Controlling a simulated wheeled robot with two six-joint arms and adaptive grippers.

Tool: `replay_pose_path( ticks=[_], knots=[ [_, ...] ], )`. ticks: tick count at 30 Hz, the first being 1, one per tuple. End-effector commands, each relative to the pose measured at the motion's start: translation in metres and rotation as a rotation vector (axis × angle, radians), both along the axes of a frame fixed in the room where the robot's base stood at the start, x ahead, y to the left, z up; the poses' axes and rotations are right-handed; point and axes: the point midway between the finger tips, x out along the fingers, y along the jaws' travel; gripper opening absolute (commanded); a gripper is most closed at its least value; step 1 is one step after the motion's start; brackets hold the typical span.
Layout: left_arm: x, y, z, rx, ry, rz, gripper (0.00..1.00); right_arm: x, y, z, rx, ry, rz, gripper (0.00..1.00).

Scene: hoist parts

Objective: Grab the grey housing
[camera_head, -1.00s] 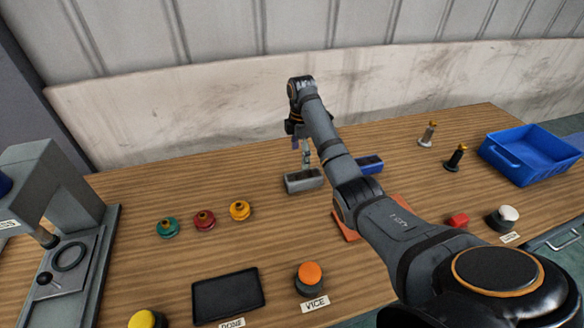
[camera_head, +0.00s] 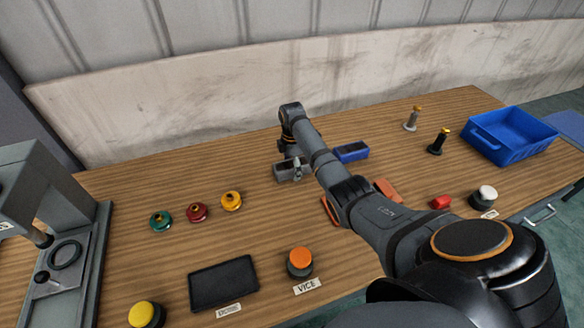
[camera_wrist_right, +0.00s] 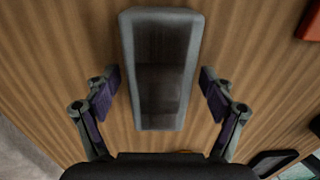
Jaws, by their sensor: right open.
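The grey housing (camera_head: 281,173) is an open-topped, hollow block standing on the wooden table, in the middle of the head view. In the right wrist view the housing (camera_wrist_right: 161,118) lies between the two spread fingers of my right gripper (camera_wrist_right: 158,92), with a gap on each side. In the head view my right gripper (camera_head: 297,165) is down at the housing and partly hides it. The right gripper is open and holds nothing. My left gripper is not in view.
A blue housing (camera_head: 351,152) stands just right of the grey one. Green (camera_head: 160,222), red (camera_head: 197,212) and yellow (camera_head: 231,201) round parts stand to the left. A black tray (camera_head: 223,284), an orange VICE button (camera_head: 300,261) and a blue bin (camera_head: 512,137) are also on the table.

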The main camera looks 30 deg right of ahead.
Motion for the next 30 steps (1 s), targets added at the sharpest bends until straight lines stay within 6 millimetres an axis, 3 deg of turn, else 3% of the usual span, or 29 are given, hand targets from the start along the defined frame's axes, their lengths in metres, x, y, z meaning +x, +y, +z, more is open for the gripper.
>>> replay_pose_path(
  ticks=[5,21,30],
  knots=[
    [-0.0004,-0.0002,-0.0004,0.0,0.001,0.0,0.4,0.0002,0.0001,-0.0001,0.0,-0.001,0.0,0.82],
    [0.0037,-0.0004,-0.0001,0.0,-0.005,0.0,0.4,0.0002,0.0001,0.0003,0.0,0.0,0.0,0.08],
    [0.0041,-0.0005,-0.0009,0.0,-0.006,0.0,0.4,0.0011,-0.0003,0.0033,-0.001,-0.004,0.0,0.06]
  ],
)
